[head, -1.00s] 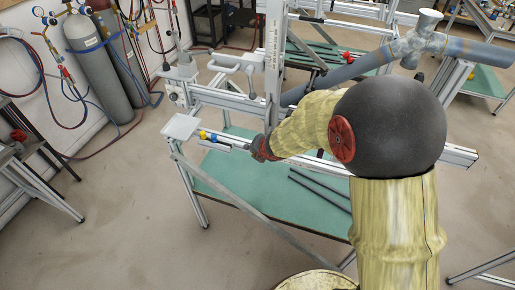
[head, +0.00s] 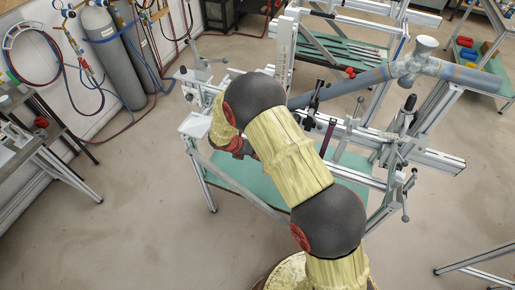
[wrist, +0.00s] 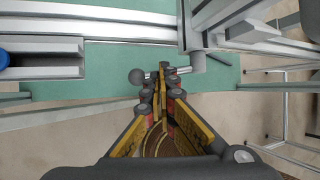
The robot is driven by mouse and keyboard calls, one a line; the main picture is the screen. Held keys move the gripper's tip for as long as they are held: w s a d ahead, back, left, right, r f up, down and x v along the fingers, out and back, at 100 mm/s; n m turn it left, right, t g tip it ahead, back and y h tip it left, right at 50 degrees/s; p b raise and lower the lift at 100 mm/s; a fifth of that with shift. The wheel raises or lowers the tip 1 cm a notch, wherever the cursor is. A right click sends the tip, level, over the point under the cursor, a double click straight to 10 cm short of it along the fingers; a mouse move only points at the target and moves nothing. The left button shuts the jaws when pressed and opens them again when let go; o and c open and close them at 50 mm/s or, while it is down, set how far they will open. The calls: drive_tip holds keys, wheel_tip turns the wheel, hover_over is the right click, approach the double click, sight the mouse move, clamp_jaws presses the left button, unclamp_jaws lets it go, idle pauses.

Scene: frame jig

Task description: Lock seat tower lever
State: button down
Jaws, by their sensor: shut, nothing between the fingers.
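In the wrist view a lever with a dark ball knob (wrist: 137,76) sticks out to the left from a grey hub (wrist: 198,62) under the jig's rail. I take it for the seat tower lever. My gripper (wrist: 163,82) is shut and empty, its fingertips at the lever's thin rod, between knob and hub. I cannot tell whether they touch it. In the head view my arm hides this lever and most of my gripper. The frame jig (head: 432,157) stands over a green-topped table, with a grey tube (head: 350,87) across it.
A flat grey plate (head: 195,125) tops the jig's left end. Gas cylinders (head: 113,58) stand by the wall at the upper left. A metal stand (head: 60,165) is at the left. The floor in front of the jig is clear.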

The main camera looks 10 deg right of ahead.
wheel_tip(320, 180, down, 2)
drive_tip(key=g+h+p, duration=0.1)
drive_tip(key=h, duration=0.1)
drive_tip(key=shift+f+n+h, duration=0.15)
drive_tip(key=shift+n+h, duration=0.25)
drive_tip(key=shift+d+f+g, duration=0.1)
drive_tip(key=shift+f+g, duration=0.1)
drive_tip(key=shift+g, duration=0.1)
idle(0.3)
